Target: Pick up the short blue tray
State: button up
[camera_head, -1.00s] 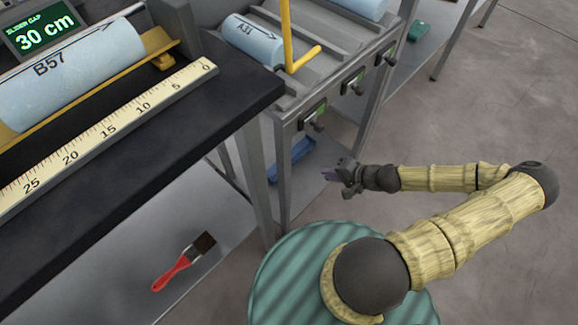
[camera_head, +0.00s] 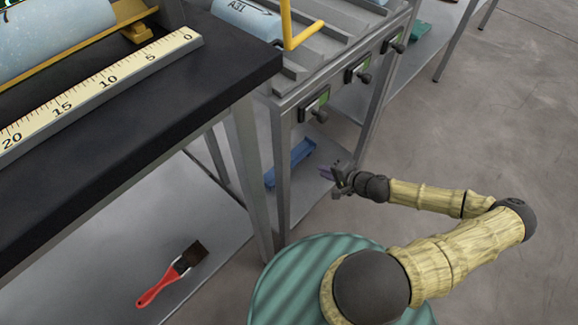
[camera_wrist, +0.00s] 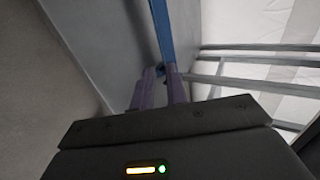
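The short blue tray (camera_head: 291,164) lies on the lower shelf under the roller stand, partly hidden behind a stand leg in the head view. In the wrist view the blue tray (camera_wrist: 162,30) runs away from me as a narrow strip beyond the fingertips. My gripper (camera_head: 325,171) is low, just right of the tray in the head view. In the wrist view its two purple fingers (camera_wrist: 160,72) stand apart with a narrow gap, in line with the tray's near end. I cannot tell whether they touch it.
Stand legs (camera_head: 283,170) rise close to the tray and my gripper. A dark-topped bench (camera_head: 215,85) is at left, with a red-handled brush (camera_head: 160,284) on its lower shelf. A green object (camera_head: 421,34) lies further back. Floor at right is clear.

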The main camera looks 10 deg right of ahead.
jog(key=b, duration=0.4)
send_near(299, 169)
jog(key=w+a, duration=0.1)
jog(key=w+a+r, duration=0.1)
jog(key=w, duration=0.1)
jog(key=shift+a, duration=0.1)
jog(key=shift+w+a, duration=0.2)
jog(key=shift+w, duration=0.15)
jog(key=shift+w+a+f+b, duration=0.2)
jog(key=shift+w+f+b, duration=0.1)
jog(key=shift+f+b, duration=0.1)
jog(key=b+x, duration=0.3)
jog(key=shift+w+a+f, duration=0.2)
jog(key=shift+f, duration=0.05)
jog(key=shift+w+a, duration=0.1)
jog(key=shift+w, duration=0.15)
